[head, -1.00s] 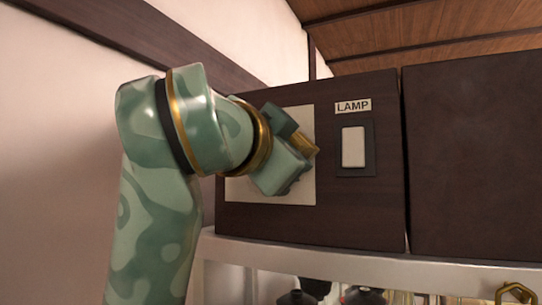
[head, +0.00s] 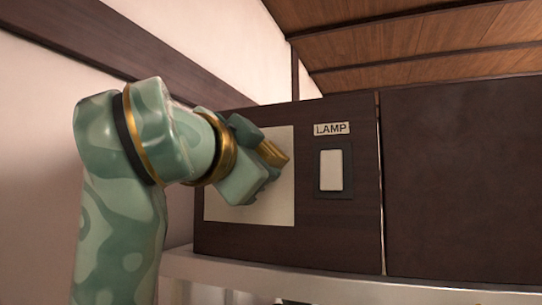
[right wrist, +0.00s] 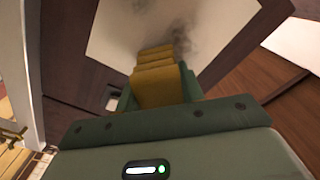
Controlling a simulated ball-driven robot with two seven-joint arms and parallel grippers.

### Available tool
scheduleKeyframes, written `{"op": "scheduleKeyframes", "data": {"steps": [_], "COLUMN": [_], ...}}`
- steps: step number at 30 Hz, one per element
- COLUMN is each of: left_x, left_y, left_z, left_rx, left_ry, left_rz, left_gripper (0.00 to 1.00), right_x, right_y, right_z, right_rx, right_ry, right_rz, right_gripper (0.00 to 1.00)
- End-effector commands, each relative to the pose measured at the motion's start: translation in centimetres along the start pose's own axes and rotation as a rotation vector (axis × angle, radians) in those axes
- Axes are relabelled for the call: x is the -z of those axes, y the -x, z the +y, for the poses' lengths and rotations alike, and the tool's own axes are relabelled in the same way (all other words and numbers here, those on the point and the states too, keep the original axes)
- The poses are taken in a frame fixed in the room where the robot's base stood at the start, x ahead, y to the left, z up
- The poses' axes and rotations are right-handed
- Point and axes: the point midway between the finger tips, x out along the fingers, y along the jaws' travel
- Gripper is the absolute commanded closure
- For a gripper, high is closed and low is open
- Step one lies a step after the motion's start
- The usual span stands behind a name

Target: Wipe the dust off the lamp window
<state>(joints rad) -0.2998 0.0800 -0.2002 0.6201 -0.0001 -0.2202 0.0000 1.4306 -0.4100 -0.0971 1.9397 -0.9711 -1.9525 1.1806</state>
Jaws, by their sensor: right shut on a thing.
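The lamp window is a cream panel (head: 225,205) in the dark wooden cabinet front, left of the LAMP label. My right gripper (head: 262,165) is in front of its right part, and the arm hides much of the panel's left and middle. The gripper is shut on a mustard-yellow, ribbed pad (head: 273,154). In the right wrist view the yellow pad (right wrist: 158,80) sits between green fingers, its far end at the panel (right wrist: 130,30). A grey dust smudge (right wrist: 182,40) shows by that end. I cannot tell whether the pad touches the panel. My left gripper is not in view.
A pale rocker switch (head: 331,169) in a dark frame sits right of the panel, under the LAMP label (head: 331,128). Another dark cabinet face (head: 460,180) is farther right. A pale shelf edge (head: 280,279) runs below, and a light wall (head: 200,40) stands at the left.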

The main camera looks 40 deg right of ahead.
Motion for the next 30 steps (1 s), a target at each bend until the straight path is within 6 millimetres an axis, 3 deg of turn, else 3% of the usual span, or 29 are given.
{"op": "scheduleKeyframes", "data": {"steps": [30], "left_x": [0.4], "left_y": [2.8], "left_z": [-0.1], "left_rx": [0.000], "left_ry": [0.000], "left_rz": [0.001], "left_gripper": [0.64], "right_x": [-5.0], "right_y": [0.0], "right_z": [-5.3], "right_rx": [0.001], "right_ry": [0.002], "right_rz": [0.000], "right_gripper": [0.80]}}
